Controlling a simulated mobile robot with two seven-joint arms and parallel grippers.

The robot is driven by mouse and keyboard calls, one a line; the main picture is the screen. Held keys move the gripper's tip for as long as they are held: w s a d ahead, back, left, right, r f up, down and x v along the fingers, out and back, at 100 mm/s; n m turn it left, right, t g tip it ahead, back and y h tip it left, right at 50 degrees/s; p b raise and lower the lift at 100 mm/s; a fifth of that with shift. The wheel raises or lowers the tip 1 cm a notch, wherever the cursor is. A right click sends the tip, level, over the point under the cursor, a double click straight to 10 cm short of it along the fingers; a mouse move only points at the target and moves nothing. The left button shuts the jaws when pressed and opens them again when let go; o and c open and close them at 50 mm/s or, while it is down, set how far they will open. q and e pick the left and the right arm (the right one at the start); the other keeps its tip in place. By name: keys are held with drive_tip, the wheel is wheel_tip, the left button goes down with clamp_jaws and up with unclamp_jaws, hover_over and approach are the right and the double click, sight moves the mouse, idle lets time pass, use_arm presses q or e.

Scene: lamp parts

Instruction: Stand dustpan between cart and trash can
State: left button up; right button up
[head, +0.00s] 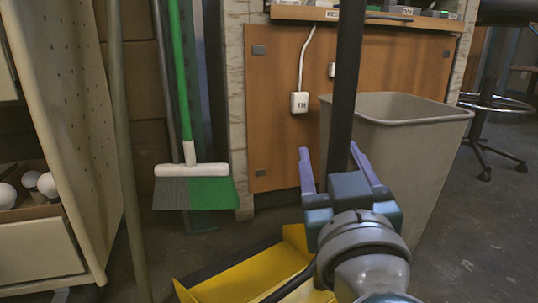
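The dustpan has a yellow pan (245,272) with a dark edge, low on the floor in the middle and cut off by the bottom edge. A long black upright handle (346,70) rises above it; my gripper hides where they join. My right gripper (331,160) points at the handle with its purple fingers apart. The handle shows between them, with a gap at the left finger; I cannot tell whether it touches the right one. The grey trash can (420,135) stands just right of the handle. The beige cart (75,130) is at the left. My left gripper is out of view.
A green broom (195,183) hangs or leans at the back wall. A thin pole (125,150) stands beside the cart. A wooden cabinet (270,120) with a white plug (299,102) is behind. Floor (165,250) is open between cart and pan. A stool base (488,125) is far right.

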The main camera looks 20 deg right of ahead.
drive_tip(key=shift+w+r, duration=0.1)
drive_tip(key=p+v, duration=0.2)
drive_tip(key=v, duration=1)
drive_tip(key=s+d+f+m+g+h, duration=0.1)
drive_tip(key=s+d+f+m+g, duration=0.1)
drive_tip(key=s+d+f+g, duration=0.25)
drive_tip(key=s+d+f+m+g+h, duration=0.1)
drive_tip(key=d+f+g+h, duration=0.15)
drive_tip(key=d+g, duration=0.4)
drive_tip(key=s+a+f+n+g+y, duration=0.3)
drive_tip(key=s+a+n+y, duration=0.3)
drive_tip(key=s+y, duration=0.2)
drive_tip(key=shift+s+a+f+n+g+y, duration=0.2)
drive_tip(key=shift+s+n+g+y, duration=0.1)
drive_tip(key=shift+g+y, duration=0.4)
